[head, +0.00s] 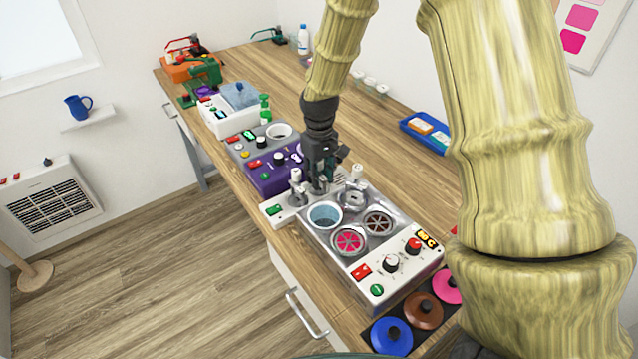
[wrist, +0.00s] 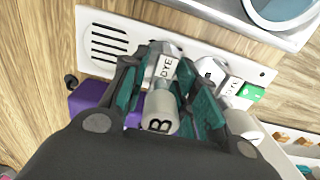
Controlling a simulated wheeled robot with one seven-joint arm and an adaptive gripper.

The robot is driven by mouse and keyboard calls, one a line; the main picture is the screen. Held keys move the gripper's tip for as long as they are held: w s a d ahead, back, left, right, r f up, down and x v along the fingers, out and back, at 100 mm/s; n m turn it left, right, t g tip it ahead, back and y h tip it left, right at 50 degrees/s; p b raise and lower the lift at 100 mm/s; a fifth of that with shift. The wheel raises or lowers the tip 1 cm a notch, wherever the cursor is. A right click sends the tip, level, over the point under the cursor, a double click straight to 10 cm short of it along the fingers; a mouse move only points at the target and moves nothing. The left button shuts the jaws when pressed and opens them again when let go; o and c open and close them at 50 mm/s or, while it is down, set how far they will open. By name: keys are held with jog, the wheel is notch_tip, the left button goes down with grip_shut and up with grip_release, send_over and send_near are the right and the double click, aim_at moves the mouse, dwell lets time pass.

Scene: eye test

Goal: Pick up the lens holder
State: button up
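My gripper (head: 319,186) points down over a white panel (head: 272,212) behind the steel machine. Metal holders with pale cylindrical tops stand there, one left (head: 297,192) and one right (head: 353,198) of the gripper in the head view. In the wrist view, my gripper (wrist: 168,80) has its teal fingers on either side of a pale cylinder marked B (wrist: 160,113). Another pale cylinder (wrist: 241,121) is beside the right finger. Contact with the fingers cannot be made out. No part is labelled as a lens holder.
The steel machine (head: 380,262) has round wells and knobs close in front. A purple unit (head: 272,178) stands close to the left. A blue tray (head: 425,132) lies behind on the wooden counter (head: 345,125), and round lids (head: 392,336) lie at the front.

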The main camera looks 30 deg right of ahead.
grip_shut()
jog(key=shift+r, duration=0.1)
